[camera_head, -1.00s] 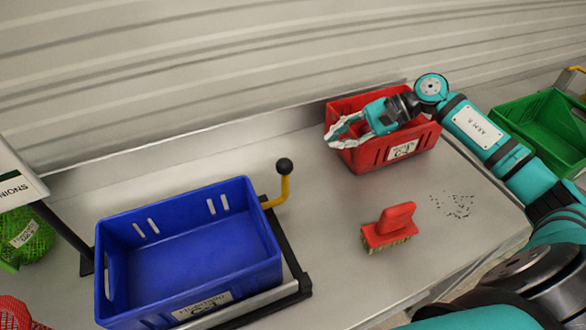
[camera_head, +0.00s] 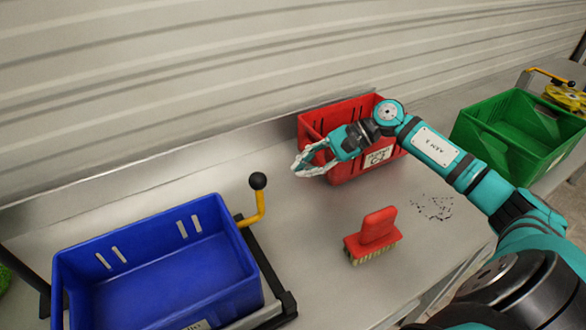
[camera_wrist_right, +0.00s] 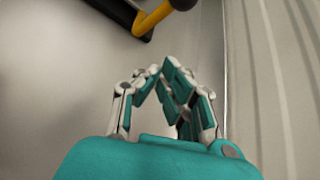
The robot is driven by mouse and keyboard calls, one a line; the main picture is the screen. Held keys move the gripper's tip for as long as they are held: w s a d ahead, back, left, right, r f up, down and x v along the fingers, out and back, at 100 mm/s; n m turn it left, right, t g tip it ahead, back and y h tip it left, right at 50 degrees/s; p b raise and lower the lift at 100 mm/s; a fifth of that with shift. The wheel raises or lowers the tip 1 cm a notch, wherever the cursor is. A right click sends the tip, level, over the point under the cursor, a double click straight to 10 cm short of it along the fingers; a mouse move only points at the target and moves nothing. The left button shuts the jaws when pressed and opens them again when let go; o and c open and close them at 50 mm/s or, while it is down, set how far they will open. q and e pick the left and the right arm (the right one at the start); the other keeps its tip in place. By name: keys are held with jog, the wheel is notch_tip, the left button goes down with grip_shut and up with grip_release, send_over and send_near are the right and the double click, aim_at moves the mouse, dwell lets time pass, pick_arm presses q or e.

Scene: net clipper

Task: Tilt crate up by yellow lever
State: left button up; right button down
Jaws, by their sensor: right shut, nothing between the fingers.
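The blue crate (camera_head: 155,262) stands upright on a black frame (camera_head: 268,268) at the lower left of the head view. It looks empty. The yellow lever (camera_head: 258,207) with a black ball knob rises from the frame at the crate's right. It also shows at the top of the right wrist view (camera_wrist_right: 155,18). My right gripper (camera_head: 298,170) is shut and empty, in front of the red crate's left end and to the right of the lever, apart from it. Its fingertips meet in the right wrist view (camera_wrist_right: 163,68). My left gripper is not in view.
A red crate (camera_head: 385,158) stands behind my right gripper. A red brush (camera_head: 373,236) lies on the grey table (camera_head: 320,290), with dark crumbs (camera_head: 432,207) to its right. A green crate (camera_head: 515,135) is at the right. Corrugated wall runs behind.

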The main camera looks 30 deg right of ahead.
jog(key=p+x, duration=0.3)
jog(key=x, duration=0.5)
jog(key=shift+w+a+p, duration=0.15)
jog(key=shift+a+p, duration=0.15)
jog(key=shift+a, duration=0.15)
jog(key=s+r+p, duration=0.1)
jog(key=s+a+r+p, duration=0.1)
jog(key=r, duration=0.1)
jog(key=shift+p, duration=0.3)
